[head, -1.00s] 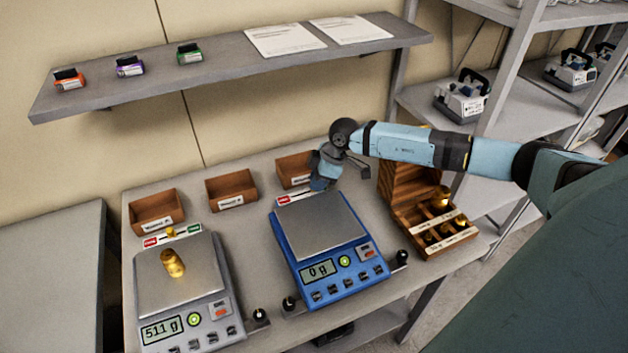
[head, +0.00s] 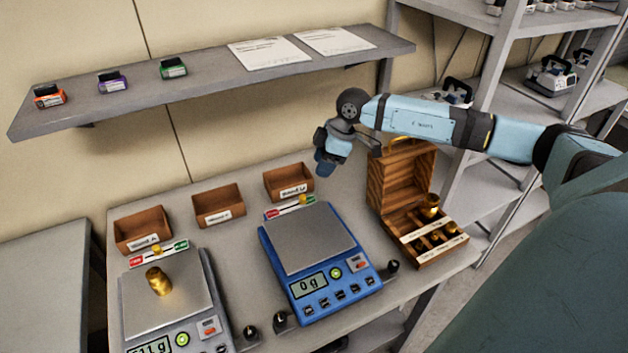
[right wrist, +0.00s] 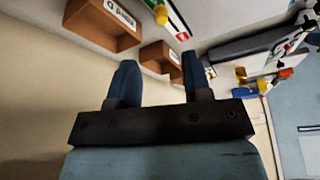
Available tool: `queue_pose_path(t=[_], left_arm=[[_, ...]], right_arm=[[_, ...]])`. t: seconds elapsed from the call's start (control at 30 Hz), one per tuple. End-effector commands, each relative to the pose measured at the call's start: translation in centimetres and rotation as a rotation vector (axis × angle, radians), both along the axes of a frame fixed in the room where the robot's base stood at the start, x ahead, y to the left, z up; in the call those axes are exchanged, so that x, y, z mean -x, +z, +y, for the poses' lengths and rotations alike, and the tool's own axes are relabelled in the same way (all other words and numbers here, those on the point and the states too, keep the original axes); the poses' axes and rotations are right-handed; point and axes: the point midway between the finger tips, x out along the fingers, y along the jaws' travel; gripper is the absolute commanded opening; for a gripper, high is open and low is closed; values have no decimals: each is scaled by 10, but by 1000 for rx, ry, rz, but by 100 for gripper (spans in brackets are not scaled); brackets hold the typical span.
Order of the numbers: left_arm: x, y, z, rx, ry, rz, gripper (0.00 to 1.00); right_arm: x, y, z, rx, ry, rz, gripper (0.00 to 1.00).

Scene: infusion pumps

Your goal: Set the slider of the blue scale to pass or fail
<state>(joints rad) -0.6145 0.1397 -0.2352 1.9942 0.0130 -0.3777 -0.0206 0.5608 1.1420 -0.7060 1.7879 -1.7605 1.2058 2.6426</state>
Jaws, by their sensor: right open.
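The blue scale (head: 348,284) stands on the table and reads 0 g; its plate is empty. Its slider strip (head: 285,208) is at the back edge, red at the left and green at the right. The yellow slider knob (head: 302,199) sits right of the strip's middle, near the green part. My right gripper (head: 323,170) hangs above and behind the scale, pointing down, apart from the knob. In the right wrist view its two fingers (right wrist: 157,85) are apart with nothing between them. My left gripper is out of view.
A grey scale (head: 190,300) with a brass weight (head: 158,281) stands at the left. Wooden bins (head: 289,182) line the back, under a wall shelf (head: 205,80). An open wooden weight box (head: 400,190) stands right of the blue scale.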

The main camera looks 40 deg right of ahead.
Motion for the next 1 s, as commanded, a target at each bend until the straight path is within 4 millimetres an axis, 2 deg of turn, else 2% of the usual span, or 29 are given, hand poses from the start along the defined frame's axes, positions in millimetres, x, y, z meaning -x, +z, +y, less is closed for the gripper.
queue_pose_path(t=[0.1, 0.3, 1.0], left_arm=[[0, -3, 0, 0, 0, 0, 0], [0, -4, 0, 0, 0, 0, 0], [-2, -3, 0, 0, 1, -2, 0]], right_arm=[[4, 16, -6, 0, -1, -2, 45], [7, 28, -10, 0, 0, 0, 45], [7, 28, -10, 0, 0, 0, 45]])
